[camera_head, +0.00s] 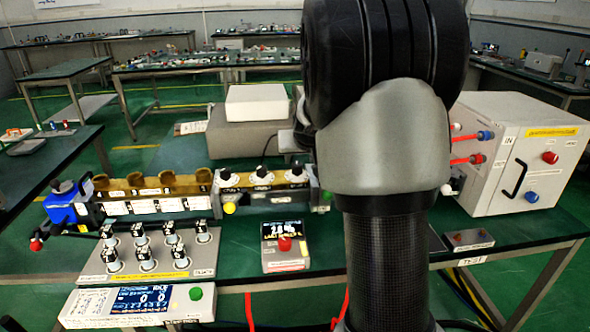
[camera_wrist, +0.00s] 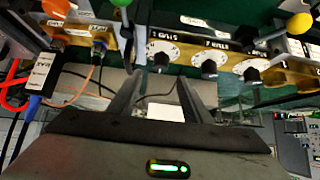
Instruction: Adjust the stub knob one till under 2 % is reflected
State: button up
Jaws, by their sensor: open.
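Three black stub knobs with white dials stand in a row on the brass stub tuner in the head view: left (camera_head: 228,178), middle (camera_head: 262,175), right (camera_head: 296,172). In the head view my arm hides the gripper. A small meter (camera_head: 283,232) reads roughly 2.8 %, blurred.
A blue-ended brass waveguide (camera_head: 140,190) lies left of the tuner. A white cabinet (camera_head: 525,155) with red hoses stands at right. A grey box (camera_head: 240,135) stands behind.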

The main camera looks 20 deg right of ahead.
aim_at(297, 164)
jog(key=b+x, duration=0.1)
jog(key=x, duration=0.8)
jog(key=shift+w+f, duration=0.2)
jog(key=shift+w, duration=0.05)
jog(key=shift+c, duration=0.4)
jog(key=c, duration=1)
jog(key=shift+o, duration=0.2)
jog(key=shift+r, duration=0.1)
jog(key=shift+r+p, duration=0.1)
jog(key=shift+p, duration=0.5)
